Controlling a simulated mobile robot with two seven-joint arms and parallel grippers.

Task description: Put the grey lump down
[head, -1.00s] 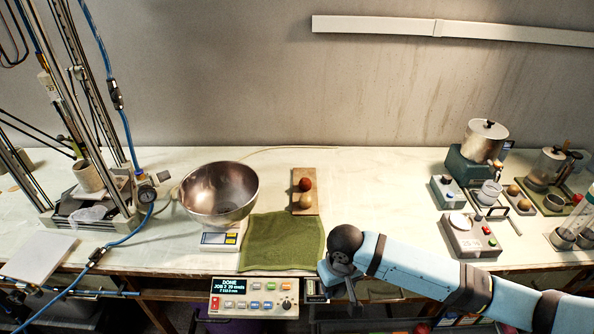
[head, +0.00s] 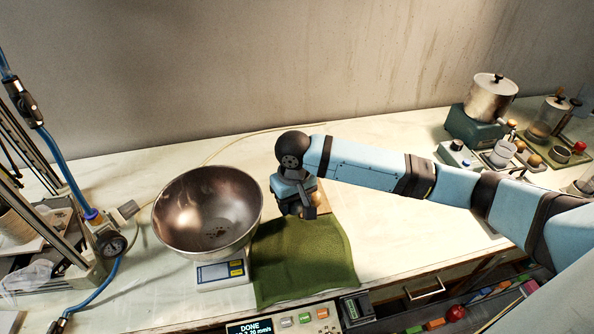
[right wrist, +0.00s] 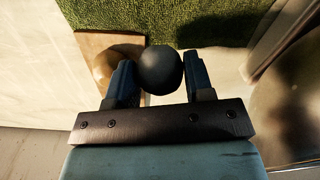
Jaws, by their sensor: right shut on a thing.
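The grey lump (right wrist: 160,70) is a smooth, dark round ball. In the right wrist view it sits between the two fingers of my right gripper (right wrist: 160,82), which is shut on it. In the head view my right gripper (head: 300,208) points down near the back edge of the green towel, right of the steel bowl; the lump cannot be made out there. I cannot tell how high the lump is held. My left gripper is not in view.
A wooden board (right wrist: 98,46) with a tan lump (right wrist: 112,66) lies beside the gripper. The green towel (head: 303,265) lies in front of it. The steel bowl (head: 208,212) stands on a scale (head: 222,274) to the left. The table back right of the towel is clear.

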